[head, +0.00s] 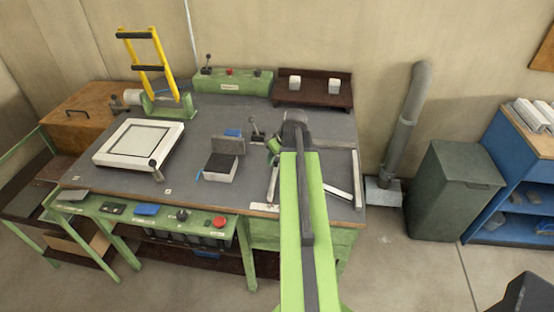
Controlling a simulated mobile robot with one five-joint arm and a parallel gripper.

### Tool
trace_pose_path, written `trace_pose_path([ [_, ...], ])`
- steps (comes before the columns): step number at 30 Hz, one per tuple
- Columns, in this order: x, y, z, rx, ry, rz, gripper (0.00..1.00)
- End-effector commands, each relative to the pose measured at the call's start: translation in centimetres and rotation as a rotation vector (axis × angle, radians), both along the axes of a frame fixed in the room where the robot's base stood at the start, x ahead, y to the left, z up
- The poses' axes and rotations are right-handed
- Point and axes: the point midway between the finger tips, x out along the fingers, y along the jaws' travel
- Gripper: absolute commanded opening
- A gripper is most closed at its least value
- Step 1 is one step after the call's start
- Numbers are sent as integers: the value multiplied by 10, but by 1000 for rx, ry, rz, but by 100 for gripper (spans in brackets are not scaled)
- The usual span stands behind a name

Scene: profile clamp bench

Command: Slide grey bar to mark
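My green arm reaches up the middle of the head view over the bench, and its dark end hides the bench beyond it. My gripper's fingers cannot be made out. A pale grey bar (338,193) lies slantwise on the dark bench top (215,125), right of my arm. A second pale strip (357,180) runs along the bench's right edge. A thin strip (272,183) shows just left of my arm. Which one is the task's grey bar, I cannot tell. A white label (265,207) lies at the front edge; no mark can be clearly read.
Left of my arm stand a grey block with an upright plate (228,145) and a small lever (255,131). A white framed plate (140,143), a yellow frame (148,65), a green control box (231,80) and a brown rack (313,88) stand farther left and back.

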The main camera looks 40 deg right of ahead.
Motion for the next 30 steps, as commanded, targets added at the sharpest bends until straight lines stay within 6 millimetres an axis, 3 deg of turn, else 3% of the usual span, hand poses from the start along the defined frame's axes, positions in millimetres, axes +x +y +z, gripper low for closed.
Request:
trace_pose_path([
  [2, 0, 0, 0, 0, 0, 0, 36],
  [10, 0, 0, 0, 0, 0, 0, 1],
  [30, 0, 0, 0, 0, 0, 0, 0],
])
